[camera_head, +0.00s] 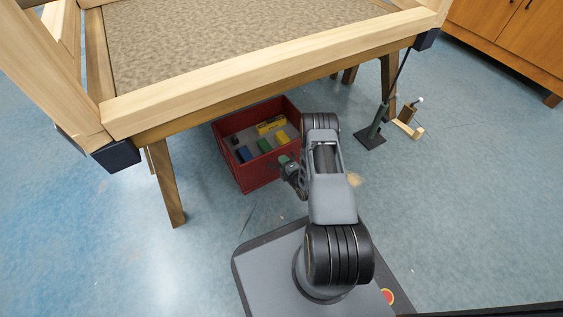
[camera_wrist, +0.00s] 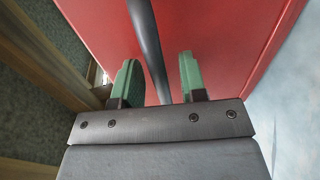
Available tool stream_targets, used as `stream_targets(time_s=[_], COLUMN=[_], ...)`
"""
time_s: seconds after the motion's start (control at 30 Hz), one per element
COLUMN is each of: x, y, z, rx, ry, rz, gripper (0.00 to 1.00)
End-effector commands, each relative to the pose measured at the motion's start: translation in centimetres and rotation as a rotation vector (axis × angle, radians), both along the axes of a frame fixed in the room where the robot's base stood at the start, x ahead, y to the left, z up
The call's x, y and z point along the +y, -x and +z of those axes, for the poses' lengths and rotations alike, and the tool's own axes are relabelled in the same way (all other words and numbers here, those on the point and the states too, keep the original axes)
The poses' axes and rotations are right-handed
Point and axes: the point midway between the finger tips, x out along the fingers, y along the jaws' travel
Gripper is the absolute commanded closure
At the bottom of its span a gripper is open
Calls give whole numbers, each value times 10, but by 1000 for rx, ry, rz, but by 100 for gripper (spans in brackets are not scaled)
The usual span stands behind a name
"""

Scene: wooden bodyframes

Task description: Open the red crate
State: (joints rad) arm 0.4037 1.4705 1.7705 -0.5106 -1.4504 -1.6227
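The red crate (camera_head: 258,174) sits on the floor under the front of the wooden table. Its top is open in the head view, and several coloured blocks show inside. My gripper (camera_head: 287,160) is low at the crate's near right side. In the wrist view, the crate's red surface (camera_wrist: 225,40) fills most of the picture. A dark bar (camera_wrist: 147,35) runs between the two green fingers of my gripper (camera_wrist: 158,68). The fingers are spread, with gaps on both sides of the bar. My arm hides the crate's right end in the head view.
The wooden table (camera_head: 200,98) stands over the crate, with a leg (camera_head: 165,185) to its left. A dark stand (camera_head: 371,136) and a small wooden piece (camera_head: 407,127) are on the floor to the right. Blue floor (camera_head: 90,230) is clear at the left.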

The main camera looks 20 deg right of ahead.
Motion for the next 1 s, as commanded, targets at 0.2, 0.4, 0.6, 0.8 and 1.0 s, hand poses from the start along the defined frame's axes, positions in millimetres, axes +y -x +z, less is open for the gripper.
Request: stream_targets(time_s=[0.2,0.4,0.6,0.8,1.0], x=[0,0,0,0,0], y=[-1,-1,-1,-1,-1], z=[0,0,0,0,0], rx=[0,0,1,1,1], ry=[0,0,0,0,0], rz=[-1,-1,-1,-1,-1], gripper=[61,68,87,100,100])
